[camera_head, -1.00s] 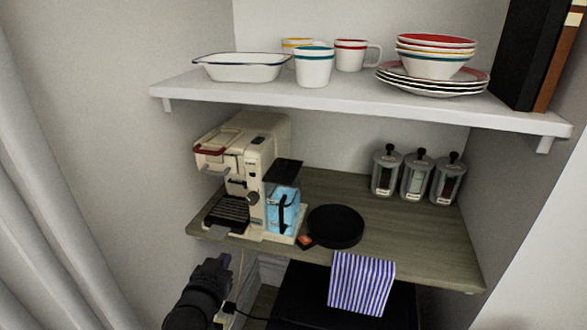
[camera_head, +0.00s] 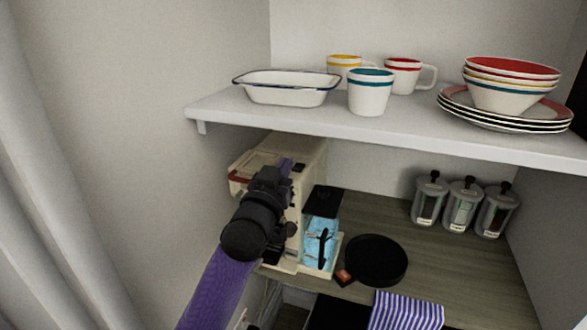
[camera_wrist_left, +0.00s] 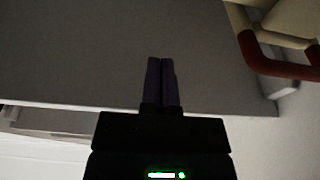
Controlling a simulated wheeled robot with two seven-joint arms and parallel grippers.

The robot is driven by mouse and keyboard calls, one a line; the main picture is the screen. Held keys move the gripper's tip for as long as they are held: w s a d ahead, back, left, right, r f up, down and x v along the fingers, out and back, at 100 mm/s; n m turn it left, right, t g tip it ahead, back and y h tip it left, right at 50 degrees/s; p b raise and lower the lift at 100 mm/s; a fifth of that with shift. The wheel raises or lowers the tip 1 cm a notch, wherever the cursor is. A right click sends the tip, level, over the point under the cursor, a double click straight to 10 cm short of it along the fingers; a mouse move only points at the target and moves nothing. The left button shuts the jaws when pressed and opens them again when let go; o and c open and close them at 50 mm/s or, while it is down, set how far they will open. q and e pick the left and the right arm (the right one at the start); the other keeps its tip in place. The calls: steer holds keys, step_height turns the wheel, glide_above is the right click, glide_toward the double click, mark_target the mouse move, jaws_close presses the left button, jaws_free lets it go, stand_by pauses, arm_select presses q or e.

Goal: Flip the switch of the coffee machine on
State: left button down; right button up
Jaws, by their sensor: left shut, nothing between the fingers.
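My arm and wrist cover much of the machine's front. A small dark control (camera_head: 299,168) shows beside the fingertips; I cannot tell whether they touch. In the left wrist view, the shut fingers (camera_wrist_left: 162,82) show against a grey surface, with the machine's red handle (camera_wrist_left: 280,62) at upper right. My right gripper is not in view.
The white shelf (camera_head: 390,133) above holds a baking dish (camera_head: 288,90), mugs and stacked dishes. A black round pan (camera_head: 376,260), a striped cloth (camera_head: 408,311) and three canisters (camera_head: 462,205) are to the right. Bare counter lies between the pan and canisters.

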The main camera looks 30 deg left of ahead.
mark_target(292, 177)
arm_select(q)
steer(key=b+x, duration=0.1)
steer(key=x, duration=0.5)
steer(key=shift+f, duration=0.1)
step_height(292, 177, down, 3)
steer(key=shift+s+r+b, duration=0.1)
steer(key=shift+r+b, duration=0.05)
steer(key=shift+b, duration=0.25)
steer(key=shift+s+f, duration=0.15)
steer(key=shift+f, duration=0.4)
steer(key=shift+s+f, duration=0.1)
steer(key=shift+f, duration=0.35)
steer(key=r+p, duration=0.5)
steer(key=shift+s+d, duration=0.15)
steer(key=shift+s, duration=0.15)
steer(key=s+d+f, duration=0.2)
steer(key=s+f, duration=0.3)
steer(key=s, duration=0.3)
steer(key=shift+s+f, duration=0.25)
steer(key=shift+s, duration=0.05)
